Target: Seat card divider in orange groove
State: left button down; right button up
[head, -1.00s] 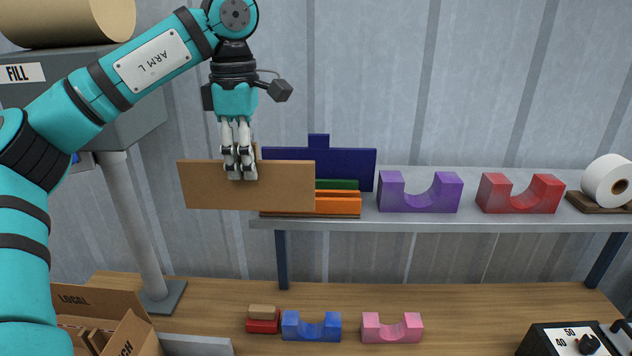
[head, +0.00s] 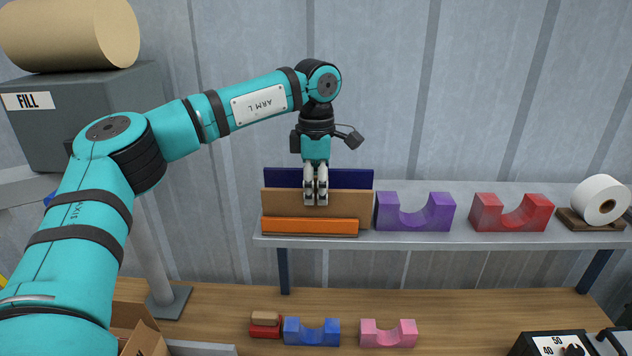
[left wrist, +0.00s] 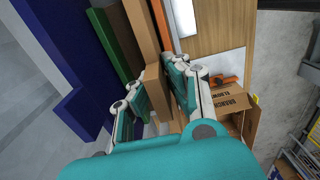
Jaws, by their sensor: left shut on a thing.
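The card divider (head: 345,203) is a plain brown rectangular sheet, upright above the left end of the shelf. My left gripper (head: 315,198) comes from above, shut on the middle of its top edge. The front orange strip (head: 310,226) of the rack covers part of the card's lower portion; the card's right end sticks out past it. Whether its bottom edge rests on the groove floor is hidden. A navy divider (head: 280,178) stands behind. The left wrist view shows the card (left wrist: 143,32) between the fingers, beside a green strip (left wrist: 118,42). My right gripper is not in view.
A purple cradle (head: 414,218) stands close to the card's right end. A red cradle (head: 511,216) and a white roll (head: 600,200) are farther along the shelf (head: 465,239). Blue (head: 311,333) and pink (head: 388,335) cradles sit on the bench below.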

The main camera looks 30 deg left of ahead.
pick_arm(q)
jog(key=shift+f, duration=0.2)
jog(key=c, duration=1.4)
grip_release()
jog(key=shift+o, duration=0.2)
